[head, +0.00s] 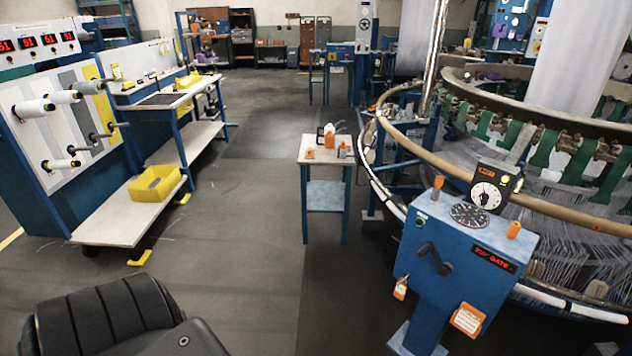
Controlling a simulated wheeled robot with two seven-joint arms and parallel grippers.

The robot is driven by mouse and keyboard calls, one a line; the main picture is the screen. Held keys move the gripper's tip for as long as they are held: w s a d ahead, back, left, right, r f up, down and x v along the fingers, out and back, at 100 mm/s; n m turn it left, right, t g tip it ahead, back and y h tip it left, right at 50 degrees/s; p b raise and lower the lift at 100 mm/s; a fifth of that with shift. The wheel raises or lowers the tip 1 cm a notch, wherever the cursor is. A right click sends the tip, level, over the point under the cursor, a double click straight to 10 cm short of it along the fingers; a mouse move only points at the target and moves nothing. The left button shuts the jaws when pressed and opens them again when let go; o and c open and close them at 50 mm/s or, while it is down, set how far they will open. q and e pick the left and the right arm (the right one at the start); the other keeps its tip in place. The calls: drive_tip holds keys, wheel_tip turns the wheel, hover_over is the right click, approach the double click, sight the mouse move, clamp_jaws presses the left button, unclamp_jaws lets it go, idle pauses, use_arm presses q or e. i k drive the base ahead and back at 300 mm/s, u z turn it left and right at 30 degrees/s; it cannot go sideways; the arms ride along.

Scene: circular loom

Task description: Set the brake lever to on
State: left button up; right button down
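A blue control pedestal (462,262) stands at the lower right, in front of the circular loom (545,150). A black crank-shaped lever (435,260) is on its front face. Two orange knobs, a left one (438,183) and a right one (514,230), stand up from its top. I cannot tell for sure which of these is the brake lever, and no on or off marking is readable. A black part of my own body shows at the lower left. Neither gripper is in view.
The pedestal also carries a round dial (469,215), a black gauge box (486,190), a red display (494,259) and orange tags. A small side table (325,152) with bottles stands left of the loom. A workbench (95,228) with a yellow bin (155,184) lines the left. The floor between is clear.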

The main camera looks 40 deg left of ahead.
sight(395, 199)
drive_tip(key=u, duration=0.85)
drive_tip(key=k, duration=0.65)
drive_tip(key=u, duration=0.75)
drive_tip(key=i, duration=0.65)
drive_tip(key=u, duration=1)
drive_tip(key=i, duration=1.7)
drive_tip(key=z, duration=1.2)
drive_tip(key=i, duration=0.45)
drive_tip(key=z, duration=0.55)
